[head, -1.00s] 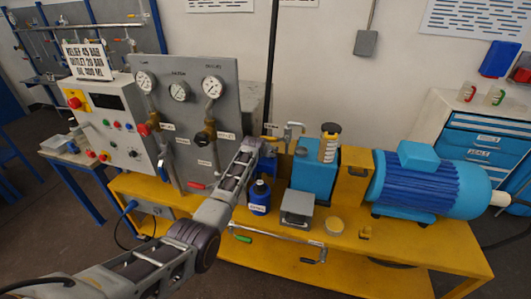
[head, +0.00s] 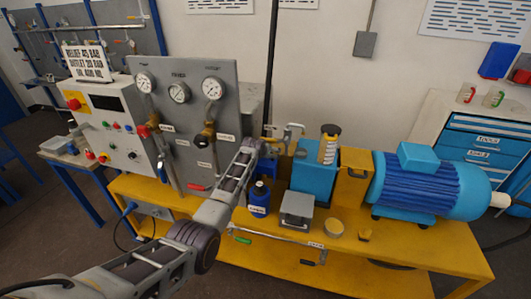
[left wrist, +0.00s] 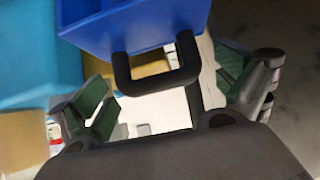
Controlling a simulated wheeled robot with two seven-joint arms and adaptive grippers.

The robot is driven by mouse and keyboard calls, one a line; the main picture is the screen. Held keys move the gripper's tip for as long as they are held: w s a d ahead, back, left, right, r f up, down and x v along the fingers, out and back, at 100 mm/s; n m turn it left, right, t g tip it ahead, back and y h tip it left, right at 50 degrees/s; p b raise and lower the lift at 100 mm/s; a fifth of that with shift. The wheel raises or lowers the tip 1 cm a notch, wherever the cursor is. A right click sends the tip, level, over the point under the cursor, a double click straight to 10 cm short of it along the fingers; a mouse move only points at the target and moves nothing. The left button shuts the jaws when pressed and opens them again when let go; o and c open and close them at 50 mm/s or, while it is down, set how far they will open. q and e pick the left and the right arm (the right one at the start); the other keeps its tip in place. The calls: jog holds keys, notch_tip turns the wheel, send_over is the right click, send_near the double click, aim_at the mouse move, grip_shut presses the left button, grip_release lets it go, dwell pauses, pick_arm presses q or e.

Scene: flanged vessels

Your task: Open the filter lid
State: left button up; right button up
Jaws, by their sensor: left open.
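My left gripper (head: 272,142) reaches over the yellow bench, at the blue part beside the gauge panel. In the left wrist view, my left gripper (left wrist: 166,88) is open, with a green-padded finger on each side. A blue lid-like part (left wrist: 135,28) with a black U-shaped handle (left wrist: 155,82) fills the top of that view. The handle appears between the fingers, with gaps on both sides and nothing gripped. I cannot tell for sure that this is the filter lid. In the head view my arm hides most of this part. My right gripper is not in view.
The gauge panel (head: 190,100) stands close left of my gripper. A blue bottle (head: 259,198), a blue tank (head: 312,180), a grey box (head: 297,208) and a blue motor (head: 430,183) stand on the yellow bench (head: 420,252). A dark vertical pole (head: 271,70) rises behind the gripper.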

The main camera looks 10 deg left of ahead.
pick_arm(q)
jog(key=shift+s+r, duration=0.15)
jog(key=shift+s, duration=0.15)
jog(key=shift+s+r, duration=0.45)
jog(key=shift+s, duration=0.1)
jog(key=shift+v, duration=2.8)
jog(key=shift+r, duration=0.2)
